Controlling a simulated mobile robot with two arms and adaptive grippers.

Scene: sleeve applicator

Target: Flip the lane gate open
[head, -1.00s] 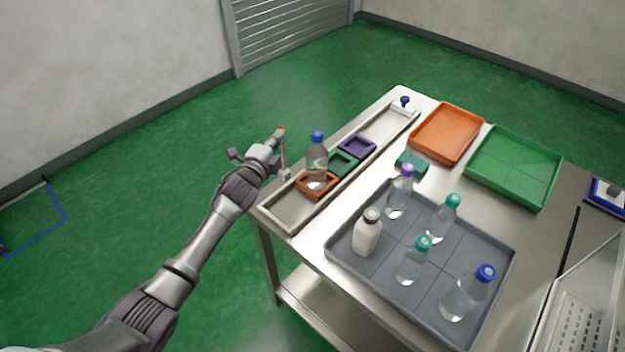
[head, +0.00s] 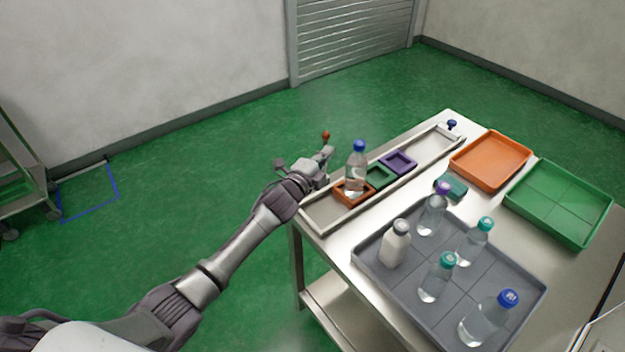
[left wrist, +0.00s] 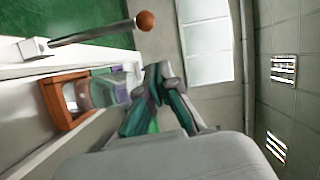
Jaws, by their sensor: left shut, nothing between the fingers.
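The lane (head: 322,212) is a long metal channel along the table's left edge. A metal lever with an orange-brown ball knob (head: 326,135) stands upright at its outer side; in the left wrist view the rod and knob (left wrist: 145,20) rise from a white block on the lane wall. I take this lever to be the lane gate's. My left gripper (head: 326,158) is shut and empty beside the lever; in the left wrist view its fingertips (left wrist: 154,76) are close to the knob but apart from it. The rod's lower part is hidden in the head view. My right gripper is out of view.
A blue-capped bottle (head: 355,172) stands in a brown holder (head: 345,200) in the lane, with green (head: 379,177) and purple (head: 398,163) holders beyond. A grey tray (head: 370,257) holds several bottles. Orange (head: 490,160) and green (head: 560,200) trays lie right. Open floor lies left.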

